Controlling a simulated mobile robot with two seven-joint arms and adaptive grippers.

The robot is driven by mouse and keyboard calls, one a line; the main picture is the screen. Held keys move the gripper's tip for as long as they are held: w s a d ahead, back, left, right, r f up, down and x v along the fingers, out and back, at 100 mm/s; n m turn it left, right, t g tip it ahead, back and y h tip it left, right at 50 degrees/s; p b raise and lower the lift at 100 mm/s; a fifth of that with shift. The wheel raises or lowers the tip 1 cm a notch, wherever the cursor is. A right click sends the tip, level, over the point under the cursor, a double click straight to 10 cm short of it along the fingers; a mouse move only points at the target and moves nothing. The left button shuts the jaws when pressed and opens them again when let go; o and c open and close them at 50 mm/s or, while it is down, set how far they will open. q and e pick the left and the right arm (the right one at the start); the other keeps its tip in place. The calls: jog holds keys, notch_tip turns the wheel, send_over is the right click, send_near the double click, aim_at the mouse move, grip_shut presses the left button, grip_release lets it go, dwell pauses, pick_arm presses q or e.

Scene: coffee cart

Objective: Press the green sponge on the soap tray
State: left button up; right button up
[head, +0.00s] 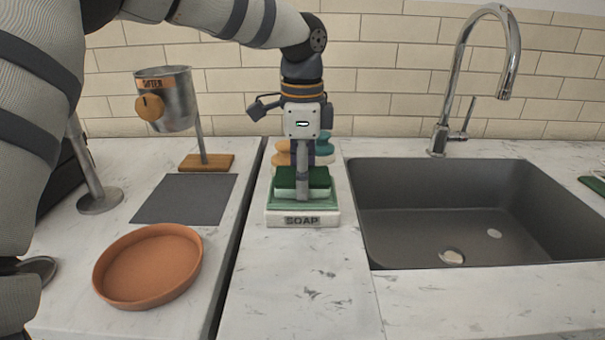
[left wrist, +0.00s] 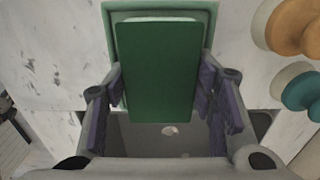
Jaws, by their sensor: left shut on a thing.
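The green sponge (head: 319,178) has a dark green top and a paler lower layer. It lies flat over the soap tray (head: 275,219), a pale block with a green upper part and SOAP on its front. Whether the sponge touches the tray is unclear. My left gripper (head: 302,180) points down and is shut on the sponge. In the left wrist view the sponge (left wrist: 162,65) sits between the fingers (left wrist: 162,85), with the tray's pale green rim (left wrist: 109,28) showing around its far end. My right gripper is not in view.
Orange (head: 283,158) and teal (head: 324,148) rounded items stand just behind the tray. A dark sink (head: 450,215) with a tall faucet (head: 512,60) is at right. A terracotta dish (head: 150,268), a grey mat (head: 185,198) and a metal cup on a stand (head: 180,95) are at left. The front counter is clear.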

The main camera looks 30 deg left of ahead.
pick_arm(q)
jog(key=shift+r, duration=3.5)
